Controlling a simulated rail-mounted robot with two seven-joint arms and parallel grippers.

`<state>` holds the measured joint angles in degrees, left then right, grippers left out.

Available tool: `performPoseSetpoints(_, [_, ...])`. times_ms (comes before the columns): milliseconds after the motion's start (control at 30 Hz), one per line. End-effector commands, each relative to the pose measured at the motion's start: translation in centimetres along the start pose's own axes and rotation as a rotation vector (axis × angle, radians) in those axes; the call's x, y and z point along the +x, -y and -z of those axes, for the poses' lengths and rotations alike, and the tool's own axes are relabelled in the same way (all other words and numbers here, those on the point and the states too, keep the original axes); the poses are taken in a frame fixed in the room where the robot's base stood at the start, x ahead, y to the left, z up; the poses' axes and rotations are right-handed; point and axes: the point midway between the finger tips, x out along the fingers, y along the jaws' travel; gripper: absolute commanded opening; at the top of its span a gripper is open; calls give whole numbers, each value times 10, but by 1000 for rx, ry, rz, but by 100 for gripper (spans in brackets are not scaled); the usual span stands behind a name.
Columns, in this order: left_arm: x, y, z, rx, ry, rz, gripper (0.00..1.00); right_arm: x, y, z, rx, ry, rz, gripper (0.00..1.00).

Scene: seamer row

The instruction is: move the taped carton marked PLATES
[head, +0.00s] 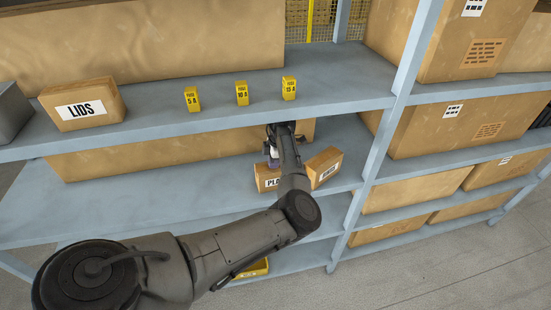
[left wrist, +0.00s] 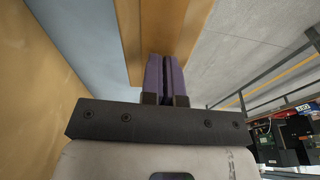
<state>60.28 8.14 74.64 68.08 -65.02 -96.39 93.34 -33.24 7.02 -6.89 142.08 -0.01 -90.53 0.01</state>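The carton marked PLATES (head: 266,178) sits on the middle shelf, partly hidden by my left arm, which leaves only "PLA" of its label readable. My left gripper (head: 271,154) is just above and behind it. In the left wrist view its two purple fingers (left wrist: 166,80) are side by side with only a thin dark gap, so it looks shut, with nothing visible between them. A brown carton (left wrist: 195,25) lies just beyond the fingertips; which carton, and whether they touch it, I cannot tell. My right gripper is not in view.
Another small labelled carton (head: 325,166) stands close right of PLATES. A long carton (head: 150,155) lies behind. A blue upright (head: 380,145) stands right. The middle shelf's left is clear.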

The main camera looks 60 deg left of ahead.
Motion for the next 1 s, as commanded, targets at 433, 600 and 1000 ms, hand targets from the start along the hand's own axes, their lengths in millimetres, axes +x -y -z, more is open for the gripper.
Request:
performPoseSetpoints(433, [-9,-8,-37,-4,1,-8,0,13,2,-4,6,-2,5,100])
performPoseSetpoints(600, [-16,-8,-69,-6,0,-10,0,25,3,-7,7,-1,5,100])
performPoseSetpoints(1000, [-26,-9,-107,-10,0,-11,0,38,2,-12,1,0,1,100])
